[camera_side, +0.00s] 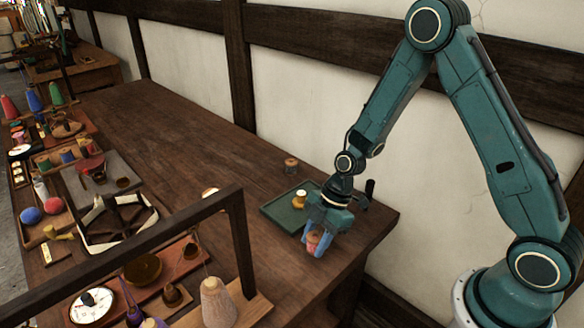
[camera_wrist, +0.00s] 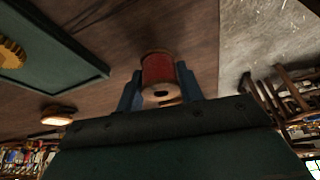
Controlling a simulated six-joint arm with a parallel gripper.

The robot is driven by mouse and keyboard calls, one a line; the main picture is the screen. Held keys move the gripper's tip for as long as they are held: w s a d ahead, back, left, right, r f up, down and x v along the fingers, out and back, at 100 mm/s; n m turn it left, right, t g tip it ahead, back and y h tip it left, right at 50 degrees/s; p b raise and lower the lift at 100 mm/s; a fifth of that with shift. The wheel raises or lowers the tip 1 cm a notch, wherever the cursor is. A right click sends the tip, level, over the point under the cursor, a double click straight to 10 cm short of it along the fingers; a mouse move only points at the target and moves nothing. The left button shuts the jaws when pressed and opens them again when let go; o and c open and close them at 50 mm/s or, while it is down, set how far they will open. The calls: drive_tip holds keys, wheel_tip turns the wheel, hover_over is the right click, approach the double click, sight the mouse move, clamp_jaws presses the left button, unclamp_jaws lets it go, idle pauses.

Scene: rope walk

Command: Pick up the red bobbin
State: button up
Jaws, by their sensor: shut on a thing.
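The red bobbin (camera_wrist: 158,70) has red thread and pale wooden ends. In the wrist view it sits between the two blue fingers of my gripper (camera_wrist: 160,88), which are shut on its sides. In the side view my gripper (camera_side: 318,238) points down near the front right edge of the table. The bobbin (camera_side: 313,241) shows there between the fingers, partly hidden by them. I cannot tell whether its lower end touches the table.
A green tray (camera_side: 274,212) holding a yellow spool (camera_side: 300,198) lies just left of my gripper. A small brown bobbin (camera_side: 291,165) stands behind it. A wooden frame (camera_side: 240,245), a pale cone (camera_side: 217,302) and several tools fill the left. The table's back middle is clear.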

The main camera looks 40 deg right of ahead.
wheel_tip(320, 180, up, 18)
idle(0.6)
drive_tip(key=shift+w+r, duration=0.1)
idle(0.4)
